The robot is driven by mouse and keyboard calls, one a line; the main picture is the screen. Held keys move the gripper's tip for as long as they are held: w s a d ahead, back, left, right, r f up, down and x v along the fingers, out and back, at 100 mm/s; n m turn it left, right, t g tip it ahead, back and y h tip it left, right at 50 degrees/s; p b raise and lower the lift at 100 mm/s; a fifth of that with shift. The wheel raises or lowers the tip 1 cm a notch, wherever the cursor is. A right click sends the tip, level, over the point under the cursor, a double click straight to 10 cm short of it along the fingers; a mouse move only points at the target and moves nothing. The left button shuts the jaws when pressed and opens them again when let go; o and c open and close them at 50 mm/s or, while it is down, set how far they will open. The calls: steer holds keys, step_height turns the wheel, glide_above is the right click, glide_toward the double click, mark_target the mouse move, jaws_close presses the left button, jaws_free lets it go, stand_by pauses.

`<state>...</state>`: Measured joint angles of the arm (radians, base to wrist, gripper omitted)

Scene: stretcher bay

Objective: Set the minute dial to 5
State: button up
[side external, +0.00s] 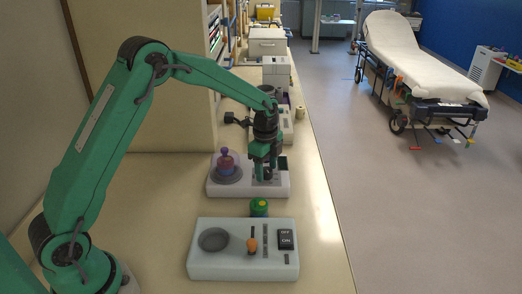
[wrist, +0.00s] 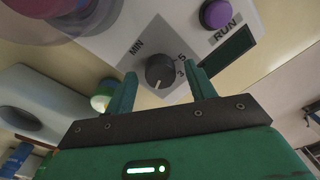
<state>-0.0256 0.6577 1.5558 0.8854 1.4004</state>
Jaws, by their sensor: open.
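The minute dial (wrist: 160,71) is a dark round knob on a pale panel, marked MIN, with a 3 and a 5 on its right in the wrist view. Its white pointer line points down in that view, at neither the 3 nor the 5. My gripper (wrist: 162,74) is open, with one green finger on each side of the dial; I cannot tell if they touch it. In the side external view my gripper (side external: 264,176) is down over the white unit (side external: 215,189), and it hides the dial there.
A purple RUN button (wrist: 215,14) and a dark window (wrist: 227,48) are beside the dial. A clear dome (side external: 226,167) stands on the same unit.

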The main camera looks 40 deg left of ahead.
steer(key=c, duration=1)
